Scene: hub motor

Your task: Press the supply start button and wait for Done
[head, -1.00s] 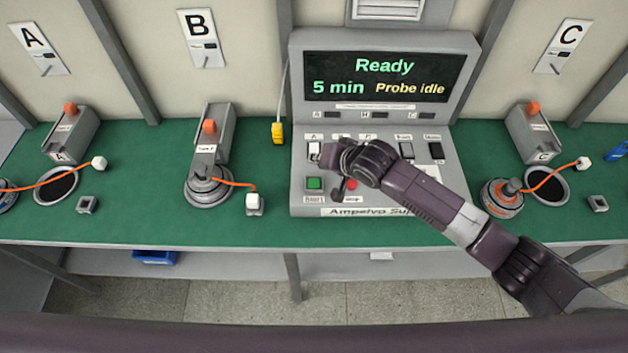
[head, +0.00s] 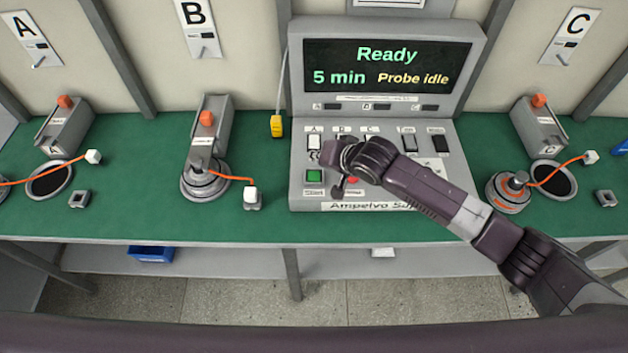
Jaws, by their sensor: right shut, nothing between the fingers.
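The grey supply unit (head: 462,188) stands on the green bench. Its screen (head: 386,66) reads "Ready", "5 min" and "Probe idle". The green start button (head: 314,176) is at the lower left of its panel, and a red button (head: 352,181) sits to its right, partly covered by my gripper. My right gripper (head: 338,191) is shut and empty over the panel, just right of the green button. It appears apart from the green button, but its height above the panel is hard to tell. My left gripper is not in view.
Rocker switches, including a white one (head: 314,143) and a black one (head: 438,143), line the panel's upper part. A hub motor (head: 205,182) sits at station B, another (head: 509,189) near station C. A yellow probe (head: 277,126) hangs left of the unit. Orange cables lie on the bench.

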